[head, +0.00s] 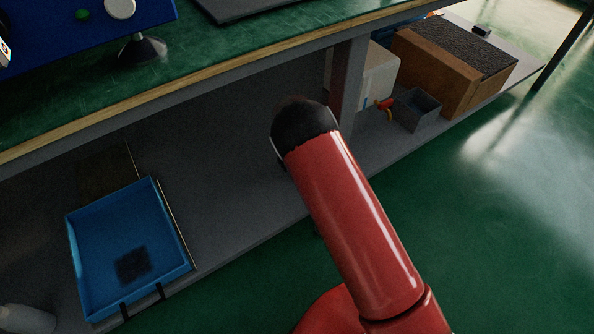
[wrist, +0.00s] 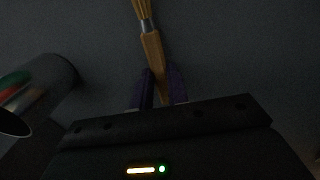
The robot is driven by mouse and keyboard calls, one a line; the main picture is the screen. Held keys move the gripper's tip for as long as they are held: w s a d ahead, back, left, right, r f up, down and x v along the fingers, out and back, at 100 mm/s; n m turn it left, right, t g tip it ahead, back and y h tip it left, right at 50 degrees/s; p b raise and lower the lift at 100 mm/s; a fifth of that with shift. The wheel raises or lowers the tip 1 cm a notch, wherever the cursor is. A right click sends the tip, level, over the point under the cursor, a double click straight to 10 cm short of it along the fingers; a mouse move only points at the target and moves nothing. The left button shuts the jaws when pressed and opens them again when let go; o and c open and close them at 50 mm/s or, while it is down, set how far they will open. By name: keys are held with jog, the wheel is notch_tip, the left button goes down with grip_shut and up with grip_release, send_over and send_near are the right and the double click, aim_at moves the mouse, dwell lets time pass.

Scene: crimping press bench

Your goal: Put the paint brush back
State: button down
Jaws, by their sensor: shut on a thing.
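The paint brush shows in the wrist view, with a light wooden handle (wrist: 154,50), a metal ferrule and pale bristles pointing away at the top edge. My gripper (wrist: 161,82) is shut on the handle, its two dark purple fingers on either side of it. The handle's lower end is hidden behind the gripper body. In the head view neither the brush nor my gripper shows; my red arm covers the middle of the picture.
A grey cylinder (wrist: 50,80) with coloured patches is at left in the wrist view. In the head view, the lower shelf holds a blue tray (head: 84,235), a grey bin (head: 417,111) and a brown box (head: 437,80). The green bench top (head: 215,55) overhangs the shelf.

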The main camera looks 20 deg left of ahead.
jog(key=shift+f, duration=0.1)
jog(key=c, duration=1.4)
grip_release()
jog(key=shift+o, duration=0.2)
jog(key=r, duration=0.2)
jog(key=r+p, duration=0.1)
jog(key=r, duration=0.2)
jog(key=w+r, duration=0.1)
jog(key=r, duration=0.1)
jog(key=shift+a+r, duration=0.15)
jog(key=shift+r, duration=0.15)
